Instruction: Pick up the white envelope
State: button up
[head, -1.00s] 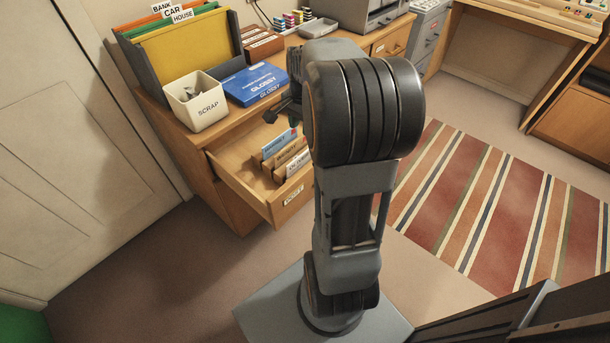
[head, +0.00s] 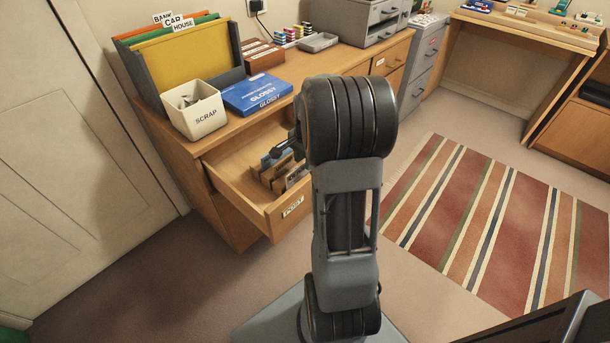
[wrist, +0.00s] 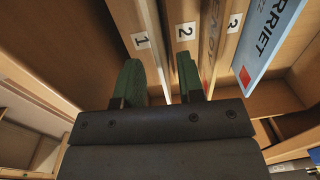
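The open drawer (head: 292,212), labelled POST, holds upright wooden dividers (head: 268,172) and envelopes. In the wrist view the dividers bear the numbers 1, 2 and 3. A blue envelope (wrist: 268,45) with lettering stands at the right, beside divider 3. A shaded, pale envelope (wrist: 213,38) with dark lettering shows between dividers 2 and 3; I cannot tell for sure that it is the white one. My gripper (wrist: 161,76) is open, its two green fingers apart near dividers 1 and 2, with nothing clearly held. In the head view my arm hides part of the drawer.
On the desk above stand a white SCRAP bin (head: 194,110), a blue GLOSSY box (head: 257,91), a yellow file folder (head: 187,58) and a grey tray (head: 318,42). A striped rug (head: 480,225) lies on clear floor at the right.

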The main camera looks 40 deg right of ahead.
aim_at(304, 174)
notch_tip(304, 174, down, 4)
jog(key=shift+w+d+b, duration=0.1)
jog(key=shift+w+b, duration=0.05)
jog(key=shift+b, duration=0.45)
grip_shut()
